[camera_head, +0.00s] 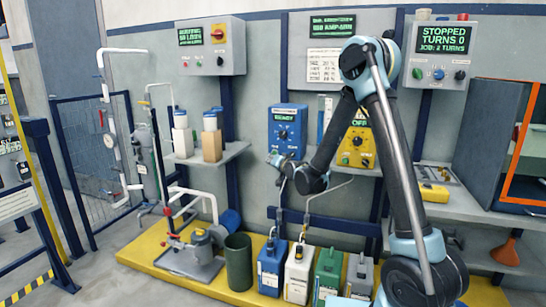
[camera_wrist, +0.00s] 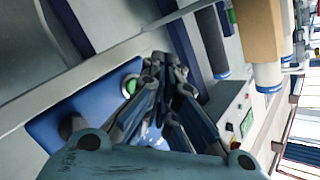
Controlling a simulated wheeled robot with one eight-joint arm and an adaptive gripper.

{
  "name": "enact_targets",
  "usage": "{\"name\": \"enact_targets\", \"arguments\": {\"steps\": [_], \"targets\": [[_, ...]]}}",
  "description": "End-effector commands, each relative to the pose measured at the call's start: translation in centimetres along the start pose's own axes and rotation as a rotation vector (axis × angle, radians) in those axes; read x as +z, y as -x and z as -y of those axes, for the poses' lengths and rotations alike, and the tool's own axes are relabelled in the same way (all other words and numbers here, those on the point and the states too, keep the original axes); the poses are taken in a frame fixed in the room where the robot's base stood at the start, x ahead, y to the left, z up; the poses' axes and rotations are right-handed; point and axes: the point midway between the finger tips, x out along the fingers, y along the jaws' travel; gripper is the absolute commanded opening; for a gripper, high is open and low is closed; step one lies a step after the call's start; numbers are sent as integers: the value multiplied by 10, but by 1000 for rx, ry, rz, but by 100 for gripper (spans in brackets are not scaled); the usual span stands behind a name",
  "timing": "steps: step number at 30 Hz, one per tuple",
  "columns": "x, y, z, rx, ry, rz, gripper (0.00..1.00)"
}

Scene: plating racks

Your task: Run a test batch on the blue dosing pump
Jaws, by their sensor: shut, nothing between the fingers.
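The blue dosing pump (camera_head: 287,122) hangs on the wall at the centre of the head view. Its display reads READY, and a dark dial sits below it. My gripper (camera_head: 276,158) is in front of the pump's lower left part. In the wrist view, the pump's blue face (camera_wrist: 75,115) fills the left and centre, with a green button (camera_wrist: 131,86) in a pale ring. My gripper (camera_wrist: 166,62) is shut and empty, its fingertips just right of that button. Whether they touch the pump I cannot tell. The fingers hide part of the pump's face.
A yellow pump (camera_head: 357,146) hangs right of the blue one, partly behind my arm. Blue, white, green and grey jugs stand below on a yellow platform (camera_head: 240,293). Bottles stand on a shelf (camera_head: 235,150) to the left. A control box (camera_head: 437,52) reads STOPPED, TURNS 0.

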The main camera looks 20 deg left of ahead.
Motion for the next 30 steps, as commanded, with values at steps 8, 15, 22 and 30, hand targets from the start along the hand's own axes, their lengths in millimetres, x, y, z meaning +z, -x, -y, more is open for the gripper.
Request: {"name": "enact_targets", "arguments": {"steps": [8,15,22,30], "targets": [[-8,-11,-8,0,-1,-1,0],[-10,-13,-10,0,0,-1,0],[-10,-13,-10,0,0,-1,0],[-10,-13,-9,0,0,-1,0]]}}
